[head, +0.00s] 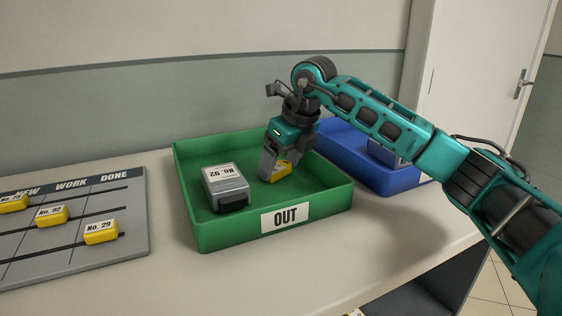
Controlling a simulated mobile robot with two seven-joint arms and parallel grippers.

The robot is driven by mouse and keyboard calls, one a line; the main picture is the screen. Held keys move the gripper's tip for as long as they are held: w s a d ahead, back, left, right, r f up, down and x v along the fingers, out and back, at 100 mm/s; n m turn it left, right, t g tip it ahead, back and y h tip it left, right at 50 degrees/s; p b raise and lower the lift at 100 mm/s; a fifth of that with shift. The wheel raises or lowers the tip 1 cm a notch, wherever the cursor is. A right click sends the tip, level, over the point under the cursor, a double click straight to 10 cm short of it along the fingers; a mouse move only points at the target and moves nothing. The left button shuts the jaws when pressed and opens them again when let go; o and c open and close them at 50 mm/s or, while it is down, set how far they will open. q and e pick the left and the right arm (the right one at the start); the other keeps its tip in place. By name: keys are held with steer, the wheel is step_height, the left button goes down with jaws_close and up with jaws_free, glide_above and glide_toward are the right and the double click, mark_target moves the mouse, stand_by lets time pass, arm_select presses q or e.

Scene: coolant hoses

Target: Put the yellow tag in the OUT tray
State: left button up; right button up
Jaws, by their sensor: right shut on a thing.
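The green OUT tray (325,208) stands on the bench in the middle of the head view, with a white OUT label on its front wall. My right gripper (273,172) points down inside the tray, shut on a yellow tag (282,170). The tag is low in the tray, partly hidden by the fingers. I cannot tell whether it touches the tray floor. A grey block labelled No. 92 (227,187) lies in the tray, left of the gripper. My left gripper is not in view.
A grey board (75,252) marked NEW, WORK, DONE lies at the left with yellow tags, including No. 92 (51,216) and No. 29 (101,232). A blue tray (352,165) with a grey thing in it stands behind my right arm. Bare bench lies in front of the green tray.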

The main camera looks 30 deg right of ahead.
steer(key=shift+f, duration=0.1)
steer(key=o, duration=0.7)
steer(key=shift+o, duration=0.2)
steer(key=shift+r, duration=0.2)
steer(key=p+v, duration=0.2)
steer(key=v, duration=0.9)
steer(key=shift+r, duration=0.4)
steer(key=shift+s+d, duration=0.1)
steer(key=shift+s, duration=0.1)
